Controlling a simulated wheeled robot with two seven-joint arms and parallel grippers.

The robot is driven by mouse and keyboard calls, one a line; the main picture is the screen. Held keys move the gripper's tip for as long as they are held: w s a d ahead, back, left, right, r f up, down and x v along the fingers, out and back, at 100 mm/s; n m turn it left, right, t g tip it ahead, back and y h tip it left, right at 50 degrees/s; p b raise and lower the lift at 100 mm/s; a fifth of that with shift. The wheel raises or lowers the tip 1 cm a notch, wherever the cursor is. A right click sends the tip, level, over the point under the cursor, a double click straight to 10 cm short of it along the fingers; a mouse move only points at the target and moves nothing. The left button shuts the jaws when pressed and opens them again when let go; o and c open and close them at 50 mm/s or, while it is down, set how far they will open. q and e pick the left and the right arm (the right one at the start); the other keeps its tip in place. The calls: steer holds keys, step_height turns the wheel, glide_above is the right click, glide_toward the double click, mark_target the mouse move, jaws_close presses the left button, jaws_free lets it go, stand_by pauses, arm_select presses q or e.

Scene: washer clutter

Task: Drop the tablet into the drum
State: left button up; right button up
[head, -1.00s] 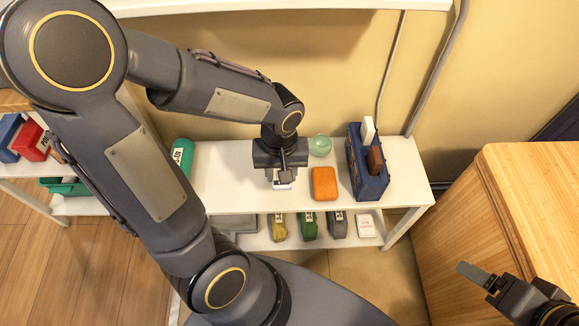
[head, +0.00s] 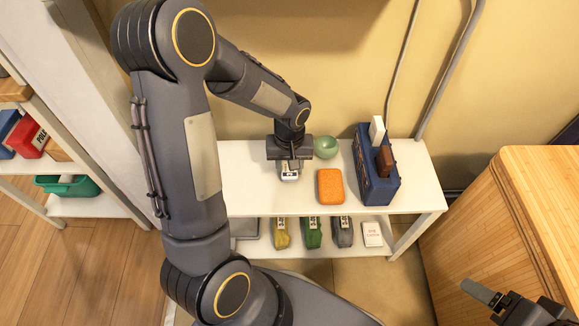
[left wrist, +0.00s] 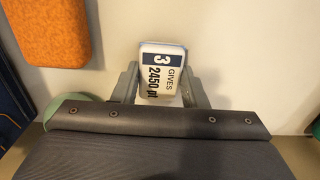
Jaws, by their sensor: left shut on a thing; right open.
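My left gripper (head: 290,163) is shut on a small white tablet (head: 289,174) over the white shelf's top board. In the left wrist view, the tablet (left wrist: 162,72) sits between the two fingers of my left gripper (left wrist: 161,92). Its label reads "3 GIVES 2450 pt". I cannot tell whether it touches the board. My right gripper (head: 482,292) is open and partly in view at the lower right, apart from the shelf. No drum shows in either view.
The shelf (head: 250,195) carries an orange sponge (head: 330,186), a green bowl (head: 326,146) and a blue holder (head: 377,180) with upright items. Several packets (head: 312,232) lie on the lower board. A wooden cabinet (head: 510,220) stands at right. Another shelf (head: 90,206) stands at left.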

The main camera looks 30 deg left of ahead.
arm_select(q)
steer(key=shift+r, duration=0.1)
steer(key=o, duration=1)
steer(key=shift+f, duration=0.2)
steer(key=shift+o, duration=0.2)
steer(key=shift+r, duration=0.1)
